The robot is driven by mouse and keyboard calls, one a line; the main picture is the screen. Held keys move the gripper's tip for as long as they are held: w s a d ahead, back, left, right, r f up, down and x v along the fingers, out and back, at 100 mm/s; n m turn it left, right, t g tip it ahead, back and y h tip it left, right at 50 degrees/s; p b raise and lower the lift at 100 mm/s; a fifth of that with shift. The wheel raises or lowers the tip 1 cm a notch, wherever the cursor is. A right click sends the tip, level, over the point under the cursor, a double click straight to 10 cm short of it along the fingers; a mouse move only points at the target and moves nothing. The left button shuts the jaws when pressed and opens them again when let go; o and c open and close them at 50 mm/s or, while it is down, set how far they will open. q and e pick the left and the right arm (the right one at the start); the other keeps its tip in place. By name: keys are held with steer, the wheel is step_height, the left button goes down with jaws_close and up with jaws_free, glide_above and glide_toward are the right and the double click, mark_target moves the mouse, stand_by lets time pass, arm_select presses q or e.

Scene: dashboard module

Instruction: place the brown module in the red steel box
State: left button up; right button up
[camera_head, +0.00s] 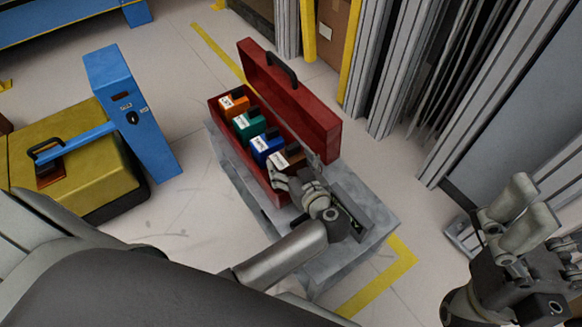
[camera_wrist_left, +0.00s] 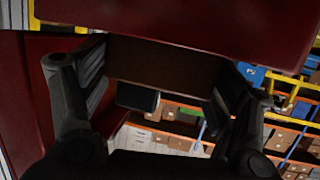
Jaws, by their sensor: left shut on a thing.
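The red steel box (camera_head: 309,119) stands with its lid up on a grey metal bench. In the head view, the brown module (camera_head: 294,158) is at the box's near end, partly hidden by my left gripper (camera_head: 284,184). That gripper is shut on the module. In the left wrist view, the brown module (camera_wrist_left: 165,66) spans the space between the two fingers of the left gripper (camera_wrist_left: 160,90), with a dark part below it. I cannot tell whether the module touches the box floor. My right gripper (camera_head: 520,212) is at the far right, away from the box.
Orange (camera_head: 232,105), green (camera_head: 248,125) and blue (camera_head: 266,146) modules sit in a row in the box. The grey bench (camera_head: 345,262) is under it. A yellow toolbox (camera_head: 70,165) and a blue stand (camera_head: 128,110) are at left. Grey panels (camera_head: 375,70) stand behind the box.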

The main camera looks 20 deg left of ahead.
arm_select(q)
steer(key=shift+f, duration=0.25)
steer(key=shift+f, duration=0.5)
steer(key=o, duration=1.3)
steer(key=shift+f, duration=0.15)
